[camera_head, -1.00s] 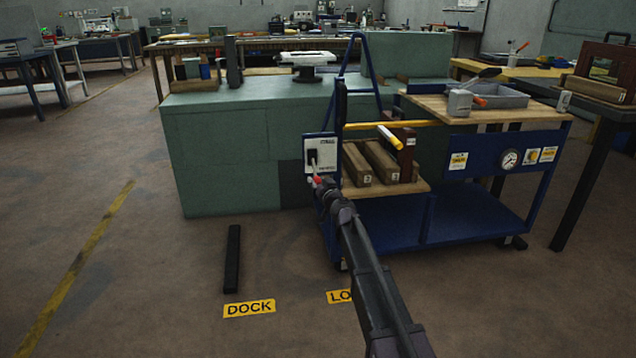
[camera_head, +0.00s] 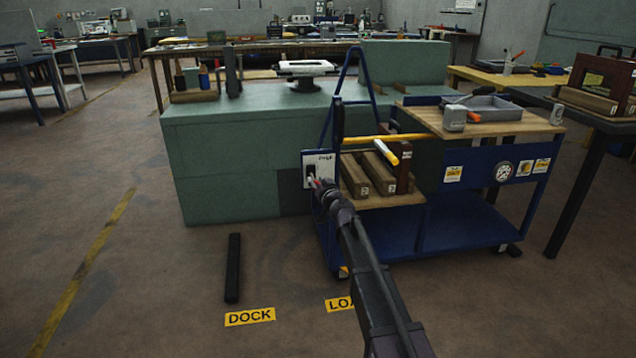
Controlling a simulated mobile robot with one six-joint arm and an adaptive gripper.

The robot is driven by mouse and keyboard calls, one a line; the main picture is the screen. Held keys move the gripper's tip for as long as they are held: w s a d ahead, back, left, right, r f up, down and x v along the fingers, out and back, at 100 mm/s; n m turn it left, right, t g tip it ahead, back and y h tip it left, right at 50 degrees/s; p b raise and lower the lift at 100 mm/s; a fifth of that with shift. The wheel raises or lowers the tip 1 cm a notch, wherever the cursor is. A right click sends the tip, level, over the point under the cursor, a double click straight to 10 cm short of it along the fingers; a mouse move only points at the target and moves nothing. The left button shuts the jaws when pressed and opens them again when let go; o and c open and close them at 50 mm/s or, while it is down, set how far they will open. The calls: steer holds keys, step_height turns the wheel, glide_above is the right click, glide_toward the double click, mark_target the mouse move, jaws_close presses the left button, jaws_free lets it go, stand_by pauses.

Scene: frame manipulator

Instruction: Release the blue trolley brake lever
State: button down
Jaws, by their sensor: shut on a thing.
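The blue trolley (camera_head: 465,226) stands right of centre, beside a green bench. Its white brake plate (camera_head: 310,164), with a dark slot, is on the trolley's left end. The brake lever (camera_head: 312,181) shows only as a small red and pale tip at my gripper. My gripper (camera_head: 318,185) is at the lower part of the plate, shut on the lever. My arm hides most of the lever and part of the trolley's left end. A yellow handle bar (camera_head: 371,139) runs across the trolley above wooden blocks.
The green bench (camera_head: 225,150) stands behind and left of the trolley. A black floor bar (camera_head: 233,268) and a yellow DOCK label (camera_head: 250,316) lie in front. A dark table (camera_head: 585,135) is close on the right. The floor at left is clear.

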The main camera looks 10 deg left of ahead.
steer(key=shift+s+a+r, duration=0.1)
steer(key=shift+c, duration=1.3)
jaws_free()
steer(key=v, duration=1.2)
